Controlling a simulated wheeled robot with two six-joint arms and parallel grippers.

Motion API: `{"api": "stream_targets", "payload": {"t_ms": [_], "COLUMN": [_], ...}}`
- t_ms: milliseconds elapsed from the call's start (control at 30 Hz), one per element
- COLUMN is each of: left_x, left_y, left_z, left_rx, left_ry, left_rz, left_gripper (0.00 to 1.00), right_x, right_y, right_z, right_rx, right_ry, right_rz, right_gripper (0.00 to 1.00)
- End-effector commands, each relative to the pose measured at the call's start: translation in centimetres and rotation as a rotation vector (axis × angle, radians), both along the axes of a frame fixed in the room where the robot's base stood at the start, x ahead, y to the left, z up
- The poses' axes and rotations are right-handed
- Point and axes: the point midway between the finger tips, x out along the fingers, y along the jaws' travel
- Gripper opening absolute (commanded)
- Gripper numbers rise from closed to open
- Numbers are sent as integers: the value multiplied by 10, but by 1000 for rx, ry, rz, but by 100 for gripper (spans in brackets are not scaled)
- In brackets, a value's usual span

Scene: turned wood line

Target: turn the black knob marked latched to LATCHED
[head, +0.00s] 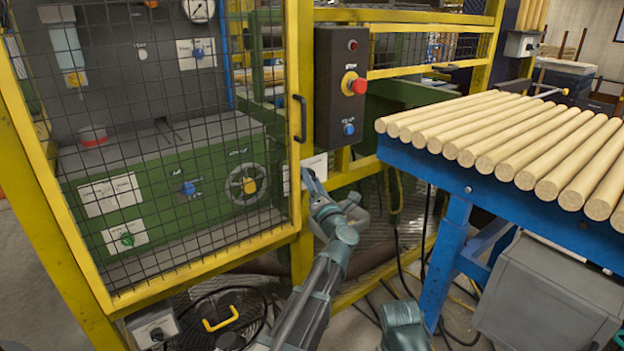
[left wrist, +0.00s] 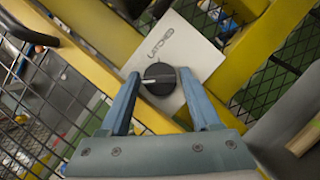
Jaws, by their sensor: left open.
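The black knob (left wrist: 158,80) sits on a white plate (left wrist: 190,42) on the yellow frame, in the left wrist view. A pale pointer line on the knob points to the picture's left. In the head view my left gripper (head: 308,178) is in front of the plate (head: 318,162), and the knob is hidden there. My right gripper is not in view.
A yellow-framed mesh door (head: 180,150) with a black handle (head: 299,118) stands left of the gripper. Above is a black control box (head: 340,85) with a red button (head: 358,86) and a blue knob (head: 348,129). A blue table (head: 470,180) with wooden rods stands right.

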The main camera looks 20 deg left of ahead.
Motion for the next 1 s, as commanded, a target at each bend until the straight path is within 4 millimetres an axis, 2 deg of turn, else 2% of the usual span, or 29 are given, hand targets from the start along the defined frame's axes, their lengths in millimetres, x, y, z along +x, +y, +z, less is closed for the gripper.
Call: {"api": "stream_targets", "payload": {"t_ms": [233, 500, 600, 1000], "left_x": [0, 0, 0, -1], "left_y": [0, 0, 0, 0], "left_z": [0, 0, 0, 3], "left_rx": [0, 0, 0, 59], "left_ry": [0, 0, 1, 77], "left_rz": [0, 0, -1, -1], "left_gripper": [64, 15, 0, 0], "right_x": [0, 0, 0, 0], "right_y": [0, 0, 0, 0], "right_z": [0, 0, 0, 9], "right_rx": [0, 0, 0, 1], "right_ry": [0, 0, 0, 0], "right_rz": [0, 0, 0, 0], "right_gripper": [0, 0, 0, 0]}}
